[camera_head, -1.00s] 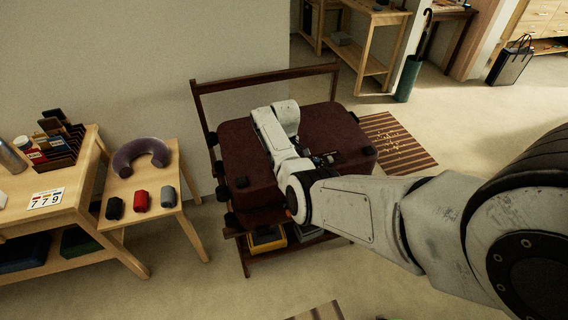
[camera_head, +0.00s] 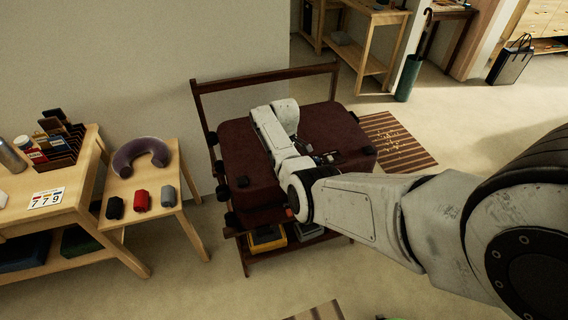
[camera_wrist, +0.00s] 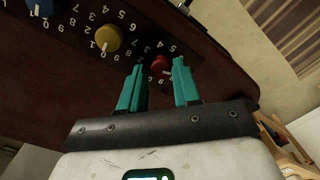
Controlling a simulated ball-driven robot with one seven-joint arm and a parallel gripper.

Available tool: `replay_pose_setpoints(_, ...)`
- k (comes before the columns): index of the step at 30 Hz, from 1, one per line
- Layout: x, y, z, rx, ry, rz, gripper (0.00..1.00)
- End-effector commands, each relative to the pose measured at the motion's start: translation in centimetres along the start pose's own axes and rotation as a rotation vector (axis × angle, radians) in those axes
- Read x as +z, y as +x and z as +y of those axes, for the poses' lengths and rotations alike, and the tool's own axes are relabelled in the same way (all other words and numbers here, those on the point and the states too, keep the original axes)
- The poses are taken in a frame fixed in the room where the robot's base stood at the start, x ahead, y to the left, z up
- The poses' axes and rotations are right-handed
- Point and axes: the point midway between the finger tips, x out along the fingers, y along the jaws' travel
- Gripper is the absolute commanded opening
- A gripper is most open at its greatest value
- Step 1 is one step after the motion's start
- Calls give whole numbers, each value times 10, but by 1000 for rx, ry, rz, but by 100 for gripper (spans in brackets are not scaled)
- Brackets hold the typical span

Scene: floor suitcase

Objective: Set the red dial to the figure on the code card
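The red dial (camera_wrist: 159,63) is on the dark panel of the suitcase, ringed by white figures. A white mark shows at its lower right edge; I cannot tell which figure it points to. My gripper (camera_wrist: 158,68) is open, its two teal fingers apart, with the red dial showing between their tips. I cannot tell whether they touch it. In the head view the maroon suitcase (camera_head: 240,143) lies on a dark wooden rack under my arm. The code card (camera_head: 46,198) lies on the left table and reads 7 7 9, with small coloured marks above the figures.
A yellow dial (camera_wrist: 108,38) and a blue dial (camera_wrist: 40,7) sit left of the red one. A striped mat (camera_head: 398,142) lies right of the rack.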

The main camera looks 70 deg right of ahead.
Motion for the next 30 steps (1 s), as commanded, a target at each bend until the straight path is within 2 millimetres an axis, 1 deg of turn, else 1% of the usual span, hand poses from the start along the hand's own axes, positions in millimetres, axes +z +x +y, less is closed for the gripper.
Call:
replay_pose_setpoints(1, 0, 0, 0, -1, 0, -1, 37)
replay_pose_setpoints(5, 1, 1, -1, -2, 1, -2, 50)
replay_pose_setpoints(6, 1, 1, -1, -2, 1, -3, 51)
replay_pose_setpoints(12, 2, 1, -1, -3, 1, -3, 51)
replay_pose_setpoints(16, 1, -6, -1, -2, 1, -3, 51)
replay_pose_setpoints(20, 0, -25, 0, 0, 1, 0, 51)
replay_pose_setpoints(24, 0, -53, 0, 0, 1, 0, 51)
replay_pose_setpoints(30, 0, -87, 0, 0, 0, 0, 51)
